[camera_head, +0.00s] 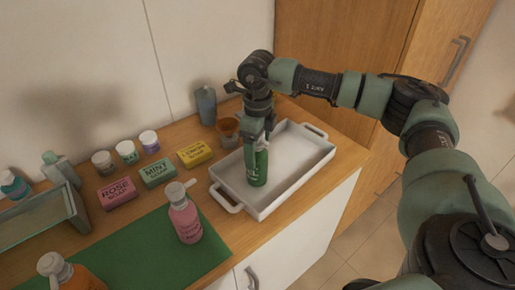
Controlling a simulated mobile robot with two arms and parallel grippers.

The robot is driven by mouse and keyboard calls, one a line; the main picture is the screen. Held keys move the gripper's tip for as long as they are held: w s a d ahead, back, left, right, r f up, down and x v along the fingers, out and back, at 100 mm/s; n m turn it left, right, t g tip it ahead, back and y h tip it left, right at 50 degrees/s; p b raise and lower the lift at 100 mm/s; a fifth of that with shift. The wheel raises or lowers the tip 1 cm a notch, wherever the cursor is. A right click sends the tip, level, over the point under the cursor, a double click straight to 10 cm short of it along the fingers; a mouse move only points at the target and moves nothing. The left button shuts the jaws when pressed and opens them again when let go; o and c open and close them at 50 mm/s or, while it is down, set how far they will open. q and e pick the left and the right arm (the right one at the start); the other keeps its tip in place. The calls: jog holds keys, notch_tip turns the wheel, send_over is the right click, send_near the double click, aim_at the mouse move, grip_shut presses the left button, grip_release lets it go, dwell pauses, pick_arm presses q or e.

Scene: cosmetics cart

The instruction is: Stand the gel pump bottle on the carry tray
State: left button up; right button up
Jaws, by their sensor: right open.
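A green bottle (259,170) with white lettering, likely the gel pump bottle, stands upright in the white carry tray (312,158), towards its left side. Its top is hidden by my right gripper (256,146), which points down over it from above. The jaws are open around the bottle's upper part. Whether a finger touches the bottle cannot be told. My left gripper is not in view.
A pink pump bottle (185,216) stands on the green mat (150,256), near an orange bottle (70,272). Soap boxes, including a yellow one (195,153), and small jars lie left of the tray. A brown cup (228,131) and a grey bottle (206,104) stand behind it.

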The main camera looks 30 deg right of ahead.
notch_tip(320, 180, up, 11)
jog(key=b, duration=0.3)
jog(key=shift+r, duration=0.65)
